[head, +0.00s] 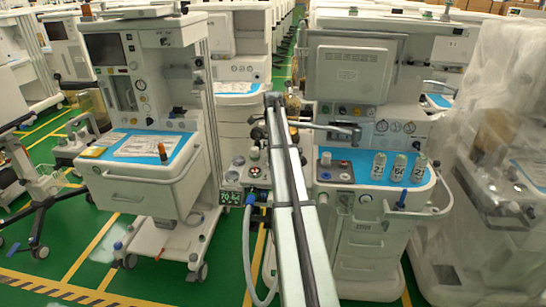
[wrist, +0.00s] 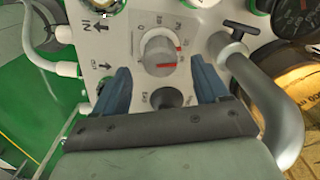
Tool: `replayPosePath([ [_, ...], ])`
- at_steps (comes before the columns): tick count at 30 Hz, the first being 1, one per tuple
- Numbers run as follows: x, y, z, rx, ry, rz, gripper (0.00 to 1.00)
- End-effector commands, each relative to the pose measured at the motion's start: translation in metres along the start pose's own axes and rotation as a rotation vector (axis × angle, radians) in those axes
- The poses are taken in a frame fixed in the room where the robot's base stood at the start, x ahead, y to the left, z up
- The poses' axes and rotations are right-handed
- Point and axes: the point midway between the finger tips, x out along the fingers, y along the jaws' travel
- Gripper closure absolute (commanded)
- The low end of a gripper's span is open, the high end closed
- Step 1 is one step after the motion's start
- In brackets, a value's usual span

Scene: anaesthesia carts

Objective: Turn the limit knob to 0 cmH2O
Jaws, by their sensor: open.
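The limit knob (wrist: 158,50) is a round grey knob on a pale panel, near the upper middle of the wrist view. Its red mark shows low on its face, toward the right. A printed scale runs around it, with what looks like a 0 at its upper left. My gripper (wrist: 162,80) is open, with one blue-grey finger on each side below the knob. Nothing is held between the fingers, and whether they touch the panel I cannot tell. In the head view my arm hides the gripper, and I cannot make out the knob there.
A dark round knob (wrist: 167,97) sits below the limit knob, between the fingers. A thick grey tube (wrist: 270,105) curves close by on the right, with a black gauge (wrist: 293,18) above. Pale hoses (wrist: 40,45) are at left. Bottles (head: 400,167) stand on the right cart.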

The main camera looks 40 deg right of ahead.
Motion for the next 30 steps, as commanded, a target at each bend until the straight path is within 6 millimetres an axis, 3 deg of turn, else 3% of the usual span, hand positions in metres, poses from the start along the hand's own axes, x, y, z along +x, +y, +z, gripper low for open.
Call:
replayPosePath([
  [3, 0.02, 0.001, 0.0, 0.0, 0.0, 0.002, 0.26],
  [9, 0.041, 0.0, 0.0, 0.0, 0.0, 0.001, 0.26],
  [23, 0.05, 0.0, 0.0, 0.0, 0.0, 0.0, 0.26],
  [30, 0.049, 0.0, 0.0, 0.0, 0.0, 0.0, 0.48],
])
